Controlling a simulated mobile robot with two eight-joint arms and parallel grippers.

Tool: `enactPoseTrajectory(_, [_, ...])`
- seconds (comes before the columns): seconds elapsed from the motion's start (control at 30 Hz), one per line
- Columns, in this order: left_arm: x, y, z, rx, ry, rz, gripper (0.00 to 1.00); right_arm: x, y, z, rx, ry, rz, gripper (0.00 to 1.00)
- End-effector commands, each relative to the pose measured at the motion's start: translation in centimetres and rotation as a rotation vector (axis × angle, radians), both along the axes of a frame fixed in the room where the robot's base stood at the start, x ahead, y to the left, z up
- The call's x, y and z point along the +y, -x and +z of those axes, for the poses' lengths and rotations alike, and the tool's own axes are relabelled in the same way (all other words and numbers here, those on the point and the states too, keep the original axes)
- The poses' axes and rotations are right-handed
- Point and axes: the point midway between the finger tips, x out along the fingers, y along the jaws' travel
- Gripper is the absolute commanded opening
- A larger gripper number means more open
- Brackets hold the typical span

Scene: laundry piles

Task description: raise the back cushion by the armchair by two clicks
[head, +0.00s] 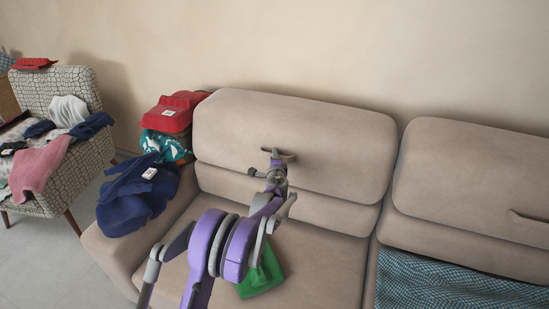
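The beige back cushion (335,140) nearest the armchair (82,155) is the left one of two on the sofa. It stands upright against the wall side, with a beige section below its lower edge. My purple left arm reaches up across the seat, and my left gripper (277,160) is at the cushion's lower front. A small pull strap (286,154) shows at the gripper's tip. The fingers are too small and overlapped to tell whether they close on it. My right gripper is out of view.
Red, teal-patterned and dark blue clothes (135,195) pile on the sofa's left arm. A green cloth (262,275) lies on the seat under my arm. The right back cushion (480,175) has its own strap (530,217). A blue checked cloth (450,285) covers the right seat.

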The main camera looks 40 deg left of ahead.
Motion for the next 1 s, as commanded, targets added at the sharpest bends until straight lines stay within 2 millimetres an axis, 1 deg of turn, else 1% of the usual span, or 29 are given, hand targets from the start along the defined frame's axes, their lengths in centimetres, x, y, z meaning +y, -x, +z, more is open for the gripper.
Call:
enactPoseTrajectory(0.2, [0.01,-0.02,0.02,0.0,0.0,0.0,0.3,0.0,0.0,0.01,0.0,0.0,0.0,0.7])
enactPoseTrajectory(0.23, [0.01,-0.02,0.01,0.0,0.0,0.0,0.26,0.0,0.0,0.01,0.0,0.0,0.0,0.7])
enactPoseTrajectory(0.37, [0.01,-0.01,0.01,0.0,0.0,0.0,0.03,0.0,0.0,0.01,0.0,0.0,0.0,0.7])
enactPoseTrajectory(0.4, [0.01,-0.01,0.01,0.0,0.0,0.0,0.0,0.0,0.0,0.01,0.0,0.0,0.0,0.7])
enactPoseTrajectory(1.0, [-0.02,-0.01,0.0,0.0,0.0,0.0,0.0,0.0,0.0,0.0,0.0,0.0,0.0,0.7])
